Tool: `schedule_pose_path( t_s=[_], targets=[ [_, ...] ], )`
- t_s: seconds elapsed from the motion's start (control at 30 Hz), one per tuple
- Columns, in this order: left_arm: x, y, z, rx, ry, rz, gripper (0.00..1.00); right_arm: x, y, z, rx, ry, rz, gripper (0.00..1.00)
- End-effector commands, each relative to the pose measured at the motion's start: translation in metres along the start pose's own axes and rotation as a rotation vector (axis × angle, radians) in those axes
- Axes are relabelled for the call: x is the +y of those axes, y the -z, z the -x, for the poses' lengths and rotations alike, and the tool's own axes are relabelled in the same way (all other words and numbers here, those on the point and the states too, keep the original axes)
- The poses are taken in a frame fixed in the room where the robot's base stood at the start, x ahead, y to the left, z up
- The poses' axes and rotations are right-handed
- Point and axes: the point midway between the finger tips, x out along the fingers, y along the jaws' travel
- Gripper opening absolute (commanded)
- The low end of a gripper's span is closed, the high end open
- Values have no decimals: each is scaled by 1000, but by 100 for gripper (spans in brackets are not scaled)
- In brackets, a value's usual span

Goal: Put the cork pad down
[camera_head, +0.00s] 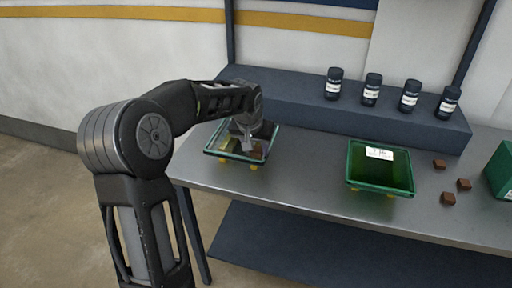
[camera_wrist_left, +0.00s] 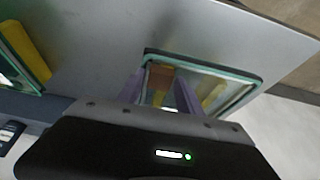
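My left gripper (camera_head: 254,148) points down over the left green-rimmed tray (camera_head: 268,137), with its fingertips low at the tray opening. In the left wrist view its two purple-grey fingers (camera_wrist_left: 160,88) stand apart with a small brown piece (camera_wrist_left: 162,74) between their tips, which looks like the cork pad. The tray's pale green rim (camera_wrist_left: 205,67) surrounds the fingertips there. I cannot tell whether the piece touches the tray floor. A yellow piece (camera_wrist_left: 214,96) shows at the tray. My right gripper is in neither view.
A second green tray (camera_head: 380,187) stands to the right on the grey table (camera_head: 310,170). Several small brown blocks (camera_head: 463,185) lie near a green box (camera_head: 503,172) at the right edge. Several dark bottles (camera_head: 372,90) stand on the raised back shelf (camera_head: 300,110). The table between the trays is clear.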

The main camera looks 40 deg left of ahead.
Motion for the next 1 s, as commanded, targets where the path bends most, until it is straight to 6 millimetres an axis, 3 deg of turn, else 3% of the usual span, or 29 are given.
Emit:
schedule_pose_path(
  t_s=[0.1,0.53,0.67,1.0],
  targets=[
    [0,0,0,0,0,0,52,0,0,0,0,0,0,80],
    [0,2,9,2,0,0,52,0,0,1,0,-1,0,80],
    [0,2,28,5,0,1,52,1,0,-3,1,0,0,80],
    [0,2,98,5,-1,0,52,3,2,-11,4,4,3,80]
  ],
)
